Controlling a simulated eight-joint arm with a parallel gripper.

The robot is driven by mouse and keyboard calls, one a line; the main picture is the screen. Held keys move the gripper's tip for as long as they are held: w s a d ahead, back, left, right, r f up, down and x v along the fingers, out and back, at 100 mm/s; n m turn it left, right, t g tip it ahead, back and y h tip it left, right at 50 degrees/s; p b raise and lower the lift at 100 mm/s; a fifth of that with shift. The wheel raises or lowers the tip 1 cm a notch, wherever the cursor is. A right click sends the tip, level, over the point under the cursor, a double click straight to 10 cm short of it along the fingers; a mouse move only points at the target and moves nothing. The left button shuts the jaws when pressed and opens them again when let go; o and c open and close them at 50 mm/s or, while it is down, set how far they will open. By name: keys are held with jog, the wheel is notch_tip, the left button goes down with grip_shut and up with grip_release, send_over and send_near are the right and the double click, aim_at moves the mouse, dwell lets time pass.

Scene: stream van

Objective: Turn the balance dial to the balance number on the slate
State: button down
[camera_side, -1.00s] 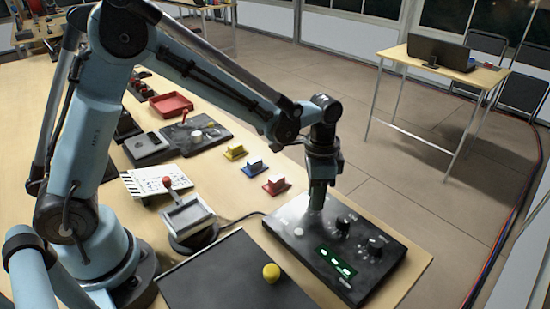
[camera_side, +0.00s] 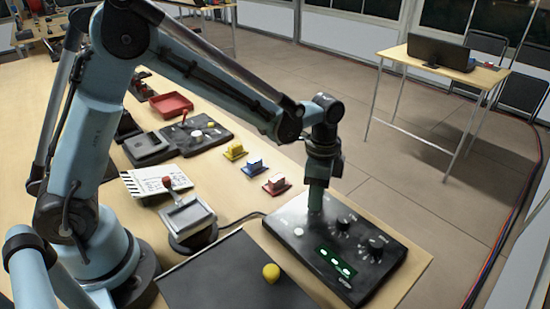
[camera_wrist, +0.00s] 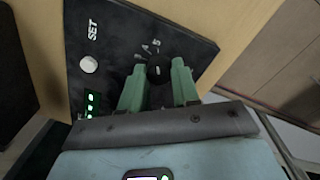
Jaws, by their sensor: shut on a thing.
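The black control panel (camera_side: 290,262) lies at the front right of the table. My gripper (camera_side: 316,208) points down at its far left part. In the wrist view, my gripper's green fingers (camera_wrist: 158,80) stand either side of a black dial (camera_wrist: 158,71) and are shut on it. Figures 4 and 5 show beside this dial; its pointer is hard to read. Two other dials (camera_side: 345,223) (camera_side: 376,245) are to the right. The slate (camera_side: 146,184) lies by my arm's base; its writing is too small to read.
The panel has a white SET button (camera_wrist: 88,65) and a lit green display (camera_side: 336,263). A yellow knob (camera_side: 271,272) is on the dark mat in front. Red, blue and yellow switch-like pieces (camera_side: 254,167) and a red tray (camera_side: 171,105) are farther back.

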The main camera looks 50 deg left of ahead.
jog(key=c, duration=0.8)
grip_release()
jog(key=shift+r, duration=0.1)
jog(key=r, duration=1.2)
jog(key=shift+w+a, duration=0.15)
jog(key=shift+w, duration=0.1)
jog(key=s+a+n+t, duration=0.2)
jog(key=s+a+n, duration=0.1)
jog(key=s, duration=0.1)
jog(key=s+a+n+t, duration=0.3)
jog(key=s+n, duration=0.1)
jog(key=s+a+f+n+t, duration=0.1)
jog(key=s+a+n+t, duration=0.1)
jog(key=s+a+n, duration=0.1)
jog(key=shift+s+a+n+t, duration=0.3)
jog(key=shift+s+a+n, duration=0.1)
jog(key=shift+s+n, duration=0.25)
